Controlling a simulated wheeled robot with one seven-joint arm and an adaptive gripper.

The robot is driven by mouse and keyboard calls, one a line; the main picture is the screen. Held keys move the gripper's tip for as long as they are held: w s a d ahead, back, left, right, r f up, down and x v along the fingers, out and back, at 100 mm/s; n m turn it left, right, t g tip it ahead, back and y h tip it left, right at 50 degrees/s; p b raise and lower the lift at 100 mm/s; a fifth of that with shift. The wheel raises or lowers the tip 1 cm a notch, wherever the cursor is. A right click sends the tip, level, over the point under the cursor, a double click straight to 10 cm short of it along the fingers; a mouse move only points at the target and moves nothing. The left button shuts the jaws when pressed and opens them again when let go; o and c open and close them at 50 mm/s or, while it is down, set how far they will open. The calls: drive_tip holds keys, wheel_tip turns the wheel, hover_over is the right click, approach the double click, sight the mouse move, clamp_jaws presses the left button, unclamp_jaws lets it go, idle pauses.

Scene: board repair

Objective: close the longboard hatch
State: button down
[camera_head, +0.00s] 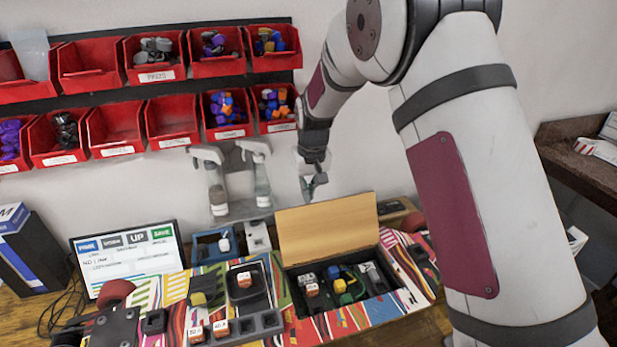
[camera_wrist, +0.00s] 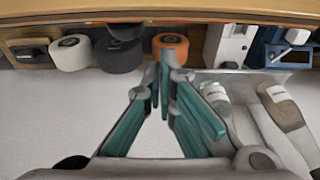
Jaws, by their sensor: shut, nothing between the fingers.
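The longboard (camera_head: 365,313) lies on the bench with a bright striped deck. Its hatch (camera_head: 328,229) is a light wooden panel standing open, roughly upright, at the back of a dark compartment (camera_head: 288,283) filled with small parts. My gripper (camera_head: 312,188) is near the hatch's top edge, toward the wall side. In the wrist view my gripper (camera_wrist: 164,70) has its teal-padded fingers brought together with nothing between them. A wooden edge, apparently the hatch (camera_wrist: 160,14), crosses the top of that view. I cannot tell whether the fingers touch it.
Two spray bottles (camera_head: 215,190) (camera_head: 262,180) stand left of my gripper by the wall. Red parts bins (camera_head: 172,122) hang above. An orange wheel (camera_wrist: 171,44) and a white wheel (camera_wrist: 70,52) lie behind the hatch.

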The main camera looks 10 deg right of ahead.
drive_tip(key=shift+s+d+r+p, duration=0.15)
drive_tip(key=shift+s+r+p, duration=0.1)
drive_tip(key=shift+s+r, duration=0.45)
drive_tip(key=shift+s+d+r+p, duration=0.2)
drive_tip(key=shift+s+r, duration=0.25)
drive_tip(key=shift+s, duration=0.35)
